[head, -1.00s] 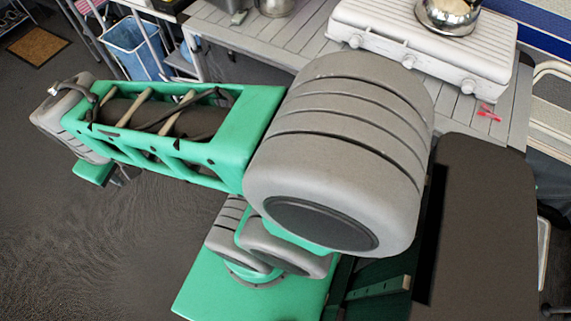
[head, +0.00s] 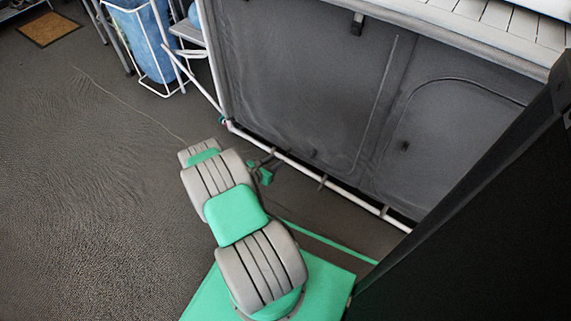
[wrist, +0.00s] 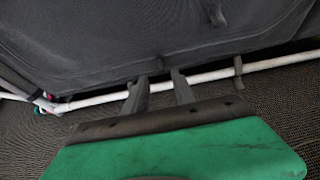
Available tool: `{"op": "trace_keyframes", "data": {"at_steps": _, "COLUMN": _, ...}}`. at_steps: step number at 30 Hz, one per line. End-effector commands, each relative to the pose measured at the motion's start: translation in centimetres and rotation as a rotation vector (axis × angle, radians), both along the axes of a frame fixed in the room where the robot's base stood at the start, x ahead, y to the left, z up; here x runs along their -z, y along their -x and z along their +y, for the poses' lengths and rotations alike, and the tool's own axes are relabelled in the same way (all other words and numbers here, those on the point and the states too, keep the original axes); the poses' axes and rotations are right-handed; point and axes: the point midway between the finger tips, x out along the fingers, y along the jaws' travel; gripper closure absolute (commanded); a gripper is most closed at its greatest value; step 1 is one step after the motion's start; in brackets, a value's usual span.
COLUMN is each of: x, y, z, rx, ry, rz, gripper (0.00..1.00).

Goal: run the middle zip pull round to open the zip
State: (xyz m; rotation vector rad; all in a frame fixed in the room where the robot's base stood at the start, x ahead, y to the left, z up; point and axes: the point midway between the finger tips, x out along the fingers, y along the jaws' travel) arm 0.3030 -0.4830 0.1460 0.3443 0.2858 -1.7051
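The dark grey fabric front (head: 300,80) of the kitchen unit carries a straight seam or zip line (head: 383,100) and a curved zip line (head: 420,85) to its right. A small dark tab (head: 404,146) sits inside the curve. Another small dark tab (head: 313,153) is near the bottom edge. I cannot tell which is the middle zip pull. In the wrist view a dark tab (wrist: 215,14) hangs on the fabric ahead and right of my gripper (wrist: 160,78). Its two fingers are apart and empty, low by the white bottom rail. It also shows small in the head view (head: 264,160).
The white bottom rail (head: 330,183) runs along the floor under the fabric. A slatted worktop (head: 480,18) is above. A tall dark panel (head: 480,220) blocks the right. A blue bag in a white stand (head: 140,45) is upper left. Open floor lies left.

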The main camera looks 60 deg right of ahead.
Motion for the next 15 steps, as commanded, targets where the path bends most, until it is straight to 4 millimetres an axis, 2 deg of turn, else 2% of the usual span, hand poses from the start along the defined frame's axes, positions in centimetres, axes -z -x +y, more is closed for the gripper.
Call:
{"op": "trace_keyframes", "data": {"at_steps": 5, "x": 1.3, "y": 0.6, "z": -2.2, "rx": 0.000, "ry": 0.003, "rz": 0.007, "gripper": 0.68}}
{"op": "trace_keyframes", "data": {"at_steps": 10, "x": 2.6, "y": 1.1, "z": -5.3, "rx": 0.002, "ry": 0.003, "rz": 0.006, "gripper": 0.68}}
{"op": "trace_keyframes", "data": {"at_steps": 15, "x": 3.0, "y": 1.3, "z": -6.9, "rx": -0.001, "ry": 0.002, "rz": 0.006, "gripper": 0.68}}
